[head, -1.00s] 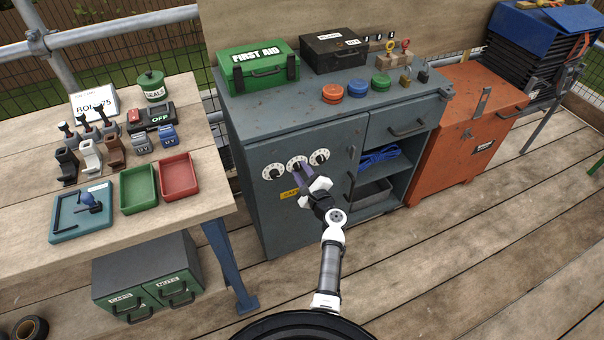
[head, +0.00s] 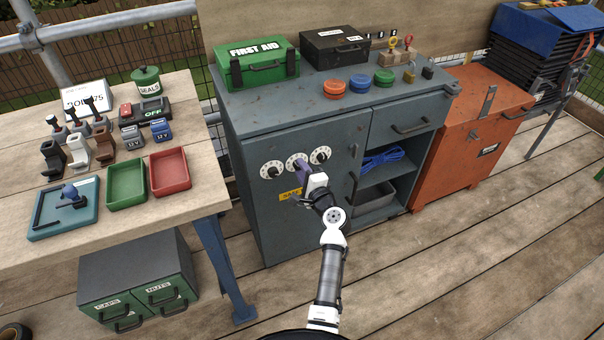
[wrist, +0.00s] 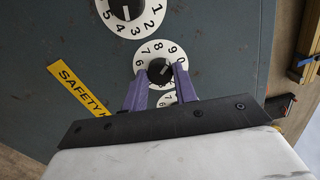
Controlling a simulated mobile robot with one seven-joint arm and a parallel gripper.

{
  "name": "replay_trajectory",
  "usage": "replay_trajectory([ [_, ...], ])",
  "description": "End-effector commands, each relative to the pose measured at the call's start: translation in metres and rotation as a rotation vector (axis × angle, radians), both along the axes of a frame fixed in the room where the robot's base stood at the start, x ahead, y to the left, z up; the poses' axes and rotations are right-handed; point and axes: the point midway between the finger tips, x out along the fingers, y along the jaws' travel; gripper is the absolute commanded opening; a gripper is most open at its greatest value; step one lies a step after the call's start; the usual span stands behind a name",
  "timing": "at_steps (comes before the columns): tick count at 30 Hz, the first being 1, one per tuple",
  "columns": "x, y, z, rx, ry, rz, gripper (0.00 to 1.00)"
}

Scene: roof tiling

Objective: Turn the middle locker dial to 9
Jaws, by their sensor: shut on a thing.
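The middle locker dial (head: 297,161) is a white numbered disc with a black knob, on the grey locker door between two like dials. In the wrist view the middle dial (wrist: 158,72) shows the digits 6, 7, 8, 9 and 0 along its upper edge. My gripper (wrist: 160,70) has its two purple fingers on either side of the knob and is shut on it; it also shows in the head view (head: 303,167). The knob has a pale mark, but I cannot tell exactly which digit it meets. The dial's lower part is hidden.
The left dial (head: 271,170) and right dial (head: 320,155) sit close on either side. A yellow safety label (head: 290,194) is just below. The locker's open shelves (head: 380,178) are to the right, a wooden workbench (head: 205,190) to the left.

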Motion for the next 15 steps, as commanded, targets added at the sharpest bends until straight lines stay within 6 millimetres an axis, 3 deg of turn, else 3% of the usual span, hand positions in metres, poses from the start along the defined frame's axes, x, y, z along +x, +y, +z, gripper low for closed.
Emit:
replay_trajectory([
  [13, 0.0000, 0.0003, -0.0004, -0.010, -0.003, 0.001, 0.06],
  [14, 0.0000, 0.0003, -0.0004, -0.010, -0.003, 0.001, 0.32],
  [15, 0.0000, 0.0003, -0.0004, -0.010, -0.003, 0.001, 0.37],
])
